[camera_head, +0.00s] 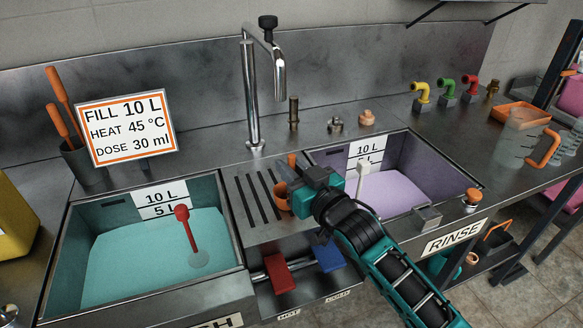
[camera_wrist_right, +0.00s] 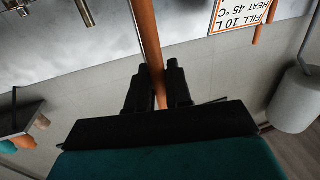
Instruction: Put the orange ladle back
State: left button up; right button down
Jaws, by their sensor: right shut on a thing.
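My right gripper (camera_head: 290,180) is over the drainer strip between the two sinks. It is shut on the orange ladle, whose orange handle (camera_wrist_right: 148,45) runs between the two dark fingers in the right wrist view. In the head view a short orange handle end shows above the fingers, and the rounded orange lower part (camera_head: 281,197) shows below and left of them. The gripper hides part of the ladle. I cannot tell whether its lower end touches the drainer. A dark grey cup (camera_head: 85,167) at the back left holds orange-handled tools. My left gripper is not in view.
The left sink (camera_head: 65,268) holds teal liquid and a red-handled tool (camera_head: 184,222). The right sink (camera_head: 455,177) holds lilac liquid. A tall tap (camera_head: 250,95) stands behind the drainer. A sign (camera_head: 127,128) stands beside the grey cup. A clear orange-handled jug (camera_head: 515,145) stands right.

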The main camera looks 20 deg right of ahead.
jog(key=shift+f, duration=0.2)
jog(key=c, duration=1)
grip_release()
jog(key=shift+c, duration=0.2)
jog(key=shift+r, duration=0.1)
